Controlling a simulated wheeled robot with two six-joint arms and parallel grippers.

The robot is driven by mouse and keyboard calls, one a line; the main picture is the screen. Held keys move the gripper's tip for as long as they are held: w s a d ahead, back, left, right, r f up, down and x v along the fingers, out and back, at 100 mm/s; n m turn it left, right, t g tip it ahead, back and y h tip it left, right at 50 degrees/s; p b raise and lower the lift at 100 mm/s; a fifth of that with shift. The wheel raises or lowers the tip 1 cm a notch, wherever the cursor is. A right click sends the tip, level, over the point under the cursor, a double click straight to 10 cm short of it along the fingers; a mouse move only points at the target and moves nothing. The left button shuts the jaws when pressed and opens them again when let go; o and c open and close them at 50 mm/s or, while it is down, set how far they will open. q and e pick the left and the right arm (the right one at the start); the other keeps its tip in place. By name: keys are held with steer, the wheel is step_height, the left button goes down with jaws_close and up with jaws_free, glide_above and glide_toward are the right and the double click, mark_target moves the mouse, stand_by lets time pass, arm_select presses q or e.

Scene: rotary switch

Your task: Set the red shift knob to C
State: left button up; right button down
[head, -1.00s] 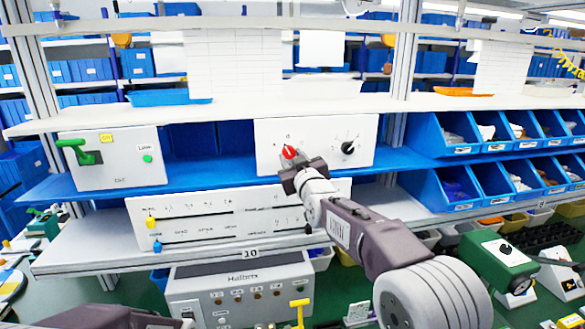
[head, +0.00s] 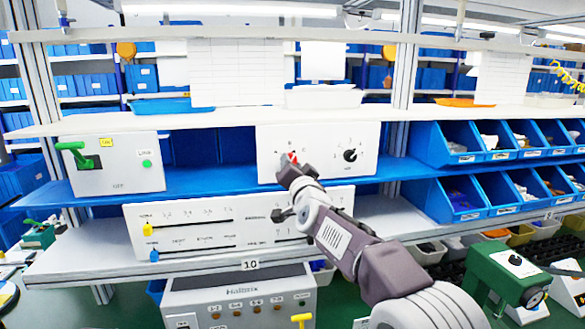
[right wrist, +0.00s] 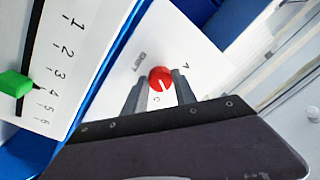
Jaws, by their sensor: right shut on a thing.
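The red shift knob (head: 292,158) is on the upper white panel (head: 330,137), with A to its left, B above and C to its right. In the right wrist view the knob (right wrist: 160,77) shows a white pointer line. The line runs toward the lower side of that picture; I cannot tell which letter it meets exactly. My right gripper (head: 289,164) is at the knob. In the wrist view its two fingers (right wrist: 157,87) stand on both sides of the knob, shut on it. My left gripper is not in view.
A black rotary knob (head: 350,155) is to the right on the same panel. A slider panel (head: 190,240) is below, and a box with a green lever (head: 72,148) is at the left. Blue bins (head: 450,195) stand at the right. A green slider knob (right wrist: 14,84) shows in the wrist view.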

steer(key=m, duration=0.6)
steer(key=shift+a+m+h, duration=0.15)
steer(key=shift+m+h, duration=0.15)
steer(key=shift+m, duration=0.1)
stand_by(0.3)
steer(key=c, duration=1)
jaws_free()
steer(key=shift+s, duration=0.1)
steer(key=shift+s+b, duration=0.3)
steer(key=s+d+b, duration=0.1)
steer(key=s+b, duration=0.1)
steer(key=s, duration=0.6)
steer(key=shift+d+f+b, duration=0.2)
steer(key=shift+f+b, duration=0.1)
steer(key=shift+b, duration=0.05)
